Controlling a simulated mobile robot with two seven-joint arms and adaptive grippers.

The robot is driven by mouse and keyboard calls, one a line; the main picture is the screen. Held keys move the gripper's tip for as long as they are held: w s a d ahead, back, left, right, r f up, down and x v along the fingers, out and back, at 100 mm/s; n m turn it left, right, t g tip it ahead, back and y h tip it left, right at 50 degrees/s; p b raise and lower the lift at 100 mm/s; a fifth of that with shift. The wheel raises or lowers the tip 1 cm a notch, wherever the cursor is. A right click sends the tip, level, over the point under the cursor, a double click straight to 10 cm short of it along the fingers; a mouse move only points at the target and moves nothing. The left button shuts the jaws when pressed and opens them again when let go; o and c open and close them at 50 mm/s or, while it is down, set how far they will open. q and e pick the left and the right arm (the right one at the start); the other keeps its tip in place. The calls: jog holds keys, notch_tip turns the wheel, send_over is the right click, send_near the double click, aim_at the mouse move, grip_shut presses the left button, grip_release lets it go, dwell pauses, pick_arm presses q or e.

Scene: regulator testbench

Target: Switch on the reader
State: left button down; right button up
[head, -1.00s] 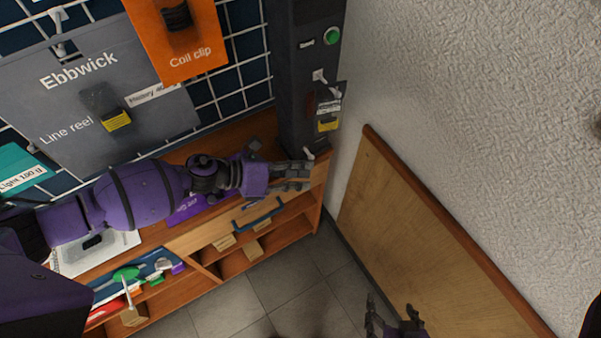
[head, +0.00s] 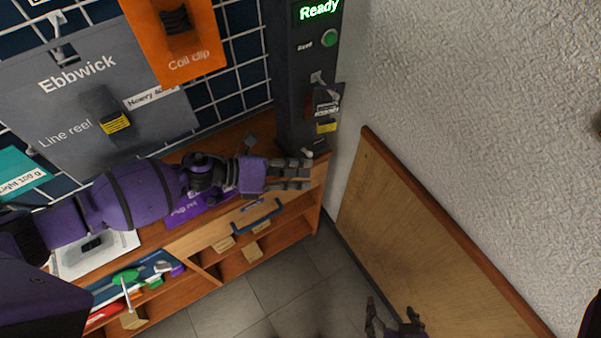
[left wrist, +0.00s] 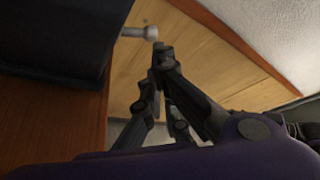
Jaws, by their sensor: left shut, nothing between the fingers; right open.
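The reader (head: 298,105) is a dark upright column at the back of the bench, with a lit green "Ready" display (head: 319,10) at its top. A small pale lever (head: 307,152) sticks out low on the reader; it also shows in the left wrist view as a grey round-ended lever (left wrist: 140,32). My left gripper (head: 309,174) is shut and empty, just in front of and below the lever. In the left wrist view its fingertips (left wrist: 160,52) are close to the lever's end; I cannot tell whether they touch. My right gripper (head: 383,325) is open at the bottom edge.
A green button (head: 329,38) and a card with a yellow label (head: 327,115) are on the reader. A wooden shelf unit (head: 280,245) runs below my left arm. A wooden panel (head: 420,240) leans by the textured wall on the right. The floor between is clear.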

pick_arm(q)
jog(key=shift+r, duration=0.3)
pick_arm(e)
jog(key=shift+w+r, duration=0.35)
jog(key=shift+r, duration=0.05)
pick_arm(q)
jog(key=shift+f, duration=0.1)
pick_arm(e)
jog(key=shift+s+f, duration=0.1)
jog(key=shift+f, duration=0.05)
